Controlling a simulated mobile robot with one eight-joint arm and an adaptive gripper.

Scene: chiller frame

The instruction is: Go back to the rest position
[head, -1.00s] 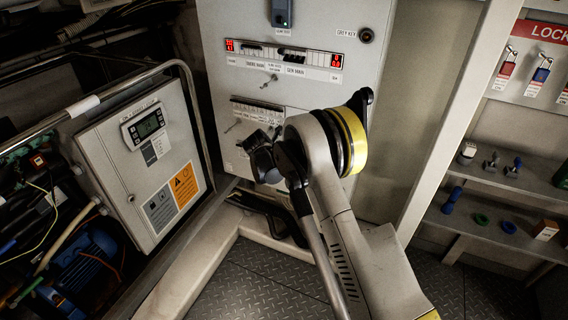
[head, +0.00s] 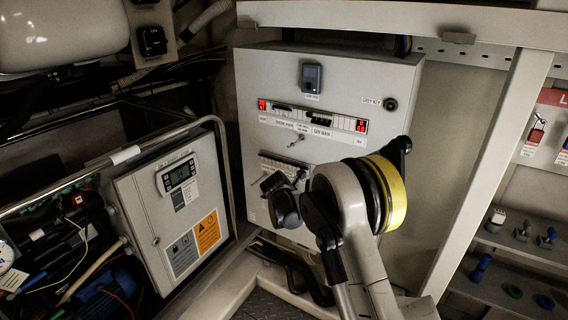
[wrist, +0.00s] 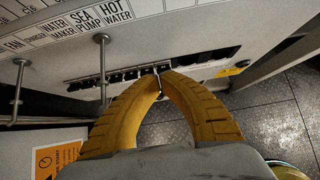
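My gripper (head: 270,182) shows in the head view as dark parts in front of the lower part of the grey control panel (head: 350,87). In the wrist view my gripper's (wrist: 159,73) two yellow fingers curve inward and their tips come together. A thin metal pin (wrist: 157,80) shows at the narrow gap between the tips. I cannot tell whether the fingers touch it or it stands behind them. The panel's lower labels, such as SEA PUMP and HOT WATER, show above the fingers. The arm is bent in front of the panel.
A grey box with a display (head: 170,215) and a tubular rail (head: 222,150) stand left. A frame post (head: 490,170) and shelves with small parts (head: 530,260) are at right.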

